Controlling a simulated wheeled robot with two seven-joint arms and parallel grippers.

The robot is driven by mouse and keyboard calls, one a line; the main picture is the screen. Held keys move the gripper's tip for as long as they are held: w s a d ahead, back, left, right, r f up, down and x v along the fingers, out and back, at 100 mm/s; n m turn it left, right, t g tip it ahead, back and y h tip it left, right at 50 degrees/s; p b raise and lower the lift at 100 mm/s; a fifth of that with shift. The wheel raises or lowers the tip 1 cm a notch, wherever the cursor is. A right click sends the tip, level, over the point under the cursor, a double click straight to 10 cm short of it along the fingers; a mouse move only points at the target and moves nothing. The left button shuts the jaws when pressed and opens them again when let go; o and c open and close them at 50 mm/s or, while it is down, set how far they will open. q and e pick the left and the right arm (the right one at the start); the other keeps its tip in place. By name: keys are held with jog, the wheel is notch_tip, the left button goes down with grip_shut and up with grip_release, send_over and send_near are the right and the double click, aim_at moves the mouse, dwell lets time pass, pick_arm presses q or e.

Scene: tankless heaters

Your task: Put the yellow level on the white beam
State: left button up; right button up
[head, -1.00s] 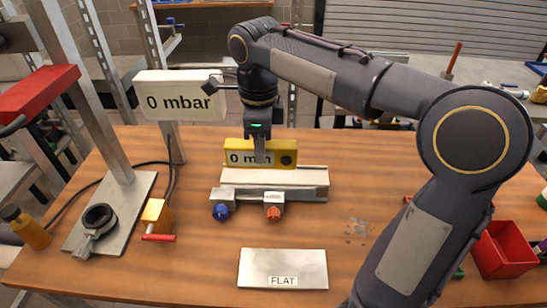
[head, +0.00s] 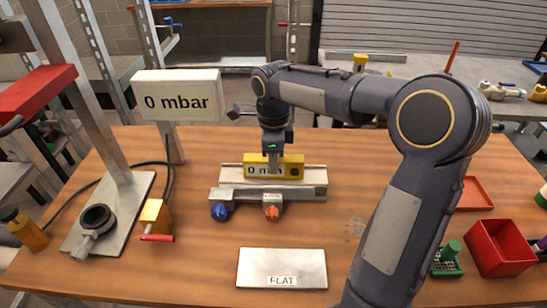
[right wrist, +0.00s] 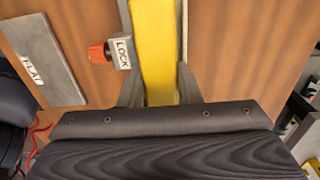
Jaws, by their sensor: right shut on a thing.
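In the right wrist view the yellow level (right wrist: 156,50) runs between the gripper fingers (right wrist: 160,92), lengthwise along the beam. My left gripper is not in view.
A clamp base with a blue knob (head: 220,211) and an orange knob (head: 272,213) fronts the beam. A plate marked FLAT (head: 282,263) lies nearer. A "0 mbar" display (head: 178,96) stands behind left. A red bin (head: 502,248) is at right.

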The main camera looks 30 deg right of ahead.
jog(key=shift+f, duration=0.15)
jog(key=o, duration=1.1)
jog(key=shift+c, duration=0.2)
jog(key=shift+r, duration=0.4)
notch_tip(320, 180, up, 12)
jog(key=p, duration=0.1)
jog(key=s+a+f+n+t+y, duration=0.2)
jog(key=s+f+n, duration=0.4)
jog(key=s+n, duration=0.5)
jog(key=s+a+f+n+t+y, duration=0.1)
jog(key=s+a+f+n+t, duration=0.2)
jog(key=s+n, duration=0.8)
notch_tip(320, 180, down, 3)
jog(key=shift+a+r+n+t+y, duration=0.1)
jog(key=shift+a+n+t+y, duration=0.25)
jog(key=shift+a, duration=0.85)
